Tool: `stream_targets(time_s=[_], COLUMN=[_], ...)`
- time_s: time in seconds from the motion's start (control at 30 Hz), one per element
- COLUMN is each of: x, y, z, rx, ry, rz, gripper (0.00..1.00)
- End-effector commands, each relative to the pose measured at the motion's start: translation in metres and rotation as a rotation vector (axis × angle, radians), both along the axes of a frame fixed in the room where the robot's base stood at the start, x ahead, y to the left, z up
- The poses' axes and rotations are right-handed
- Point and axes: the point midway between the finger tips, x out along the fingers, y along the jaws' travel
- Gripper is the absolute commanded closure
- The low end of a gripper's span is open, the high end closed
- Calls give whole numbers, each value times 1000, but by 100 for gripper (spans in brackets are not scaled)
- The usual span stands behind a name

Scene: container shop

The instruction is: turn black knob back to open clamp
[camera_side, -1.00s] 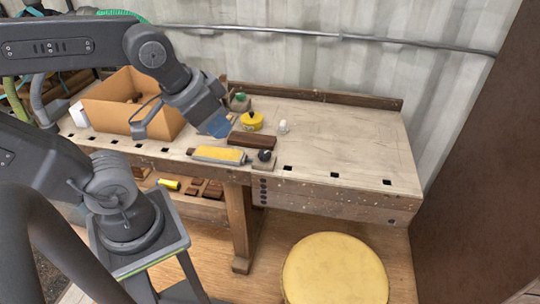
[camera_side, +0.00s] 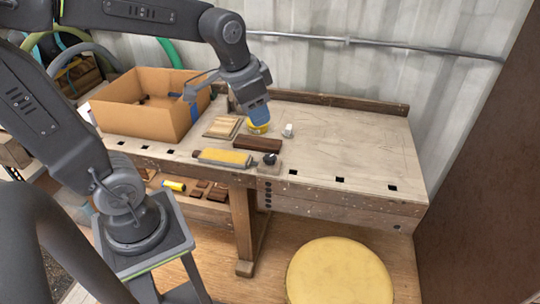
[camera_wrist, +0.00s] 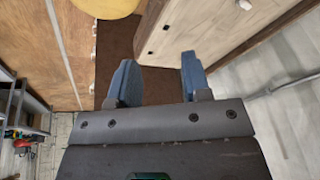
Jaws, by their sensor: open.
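The black knob (camera_side: 270,159) sits on a small pale block (camera_side: 268,168) at the front edge of the workbench, beside a dark brown bar (camera_side: 257,144). My gripper (camera_side: 258,113) is above the bench, behind and above the knob and apart from it. Its blue fingers partly hide a yellow round tin (camera_side: 258,128); I cannot tell whether they touch it. In the wrist view my gripper (camera_wrist: 160,82) shows two blue fingers spread apart with nothing between them. I cannot make out the knob in the wrist view.
A cardboard box (camera_side: 150,120) stands at the left of the bench. A light wooden block (camera_side: 222,127), a yellow-grey tool (camera_side: 222,157) and a small white item (camera_side: 288,131) lie around the knob. The right side of the bench is clear. A yellow stool (camera_side: 340,275) stands in front.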

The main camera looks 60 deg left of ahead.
Motion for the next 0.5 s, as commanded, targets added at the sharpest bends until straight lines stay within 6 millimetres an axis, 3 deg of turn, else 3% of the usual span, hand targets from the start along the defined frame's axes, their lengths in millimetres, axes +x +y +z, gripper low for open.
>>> stream_targets(time_s=[0.1, 0.23, 0.5], x=[38, 73, 115], y=[28, 62, 125], z=[-20, -49, -118], rx=[24, 36, 19], ry=[87, 172, 298], rz=[-64, -145, -296], gripper=[44, 32, 31])
